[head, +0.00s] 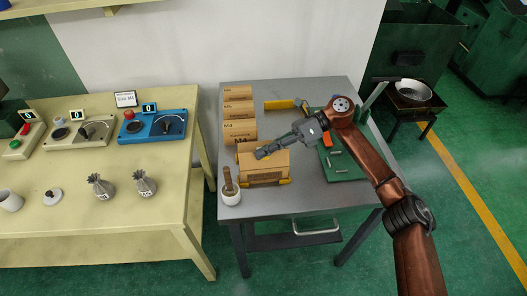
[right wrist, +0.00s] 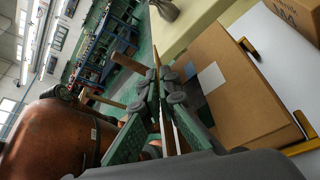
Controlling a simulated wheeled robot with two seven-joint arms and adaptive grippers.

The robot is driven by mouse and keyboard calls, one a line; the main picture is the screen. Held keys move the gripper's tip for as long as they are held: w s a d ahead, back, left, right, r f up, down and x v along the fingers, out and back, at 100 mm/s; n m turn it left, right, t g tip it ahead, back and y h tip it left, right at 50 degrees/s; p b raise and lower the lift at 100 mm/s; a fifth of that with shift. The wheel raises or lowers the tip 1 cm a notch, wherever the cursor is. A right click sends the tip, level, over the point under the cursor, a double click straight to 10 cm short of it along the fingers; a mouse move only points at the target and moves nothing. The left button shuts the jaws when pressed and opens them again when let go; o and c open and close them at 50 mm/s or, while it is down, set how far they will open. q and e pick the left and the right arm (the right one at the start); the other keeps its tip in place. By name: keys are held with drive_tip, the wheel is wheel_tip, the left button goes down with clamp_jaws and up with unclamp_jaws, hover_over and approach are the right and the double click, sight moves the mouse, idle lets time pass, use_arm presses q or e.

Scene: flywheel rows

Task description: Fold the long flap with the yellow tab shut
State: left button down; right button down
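A cardboard box (head: 266,177) stands near the front left of the grey table (head: 310,199). In the right wrist view a broad brown panel of the box (right wrist: 240,88) fills the right side, with a pale patch and a dark area beside it. Yellow pieces show at its edges; one yellow tab (right wrist: 246,46) is at the upper edge. I cannot tell which panel is the long flap or how far it is folded. My left gripper is not in view.
Boxes marked M4 (head: 240,131) stand just behind the box. A yellow-handled tool (head: 280,104) lies behind.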

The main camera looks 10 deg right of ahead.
drive_tip(key=c, duration=2.6)
unclamp_jaws()
drive_tip(key=shift+c, duration=0.2)
drive_tip(key=o, duration=0.4)
drive_tip(key=shift+o, duration=0.2)
drive_tip(key=v, duration=1.2)
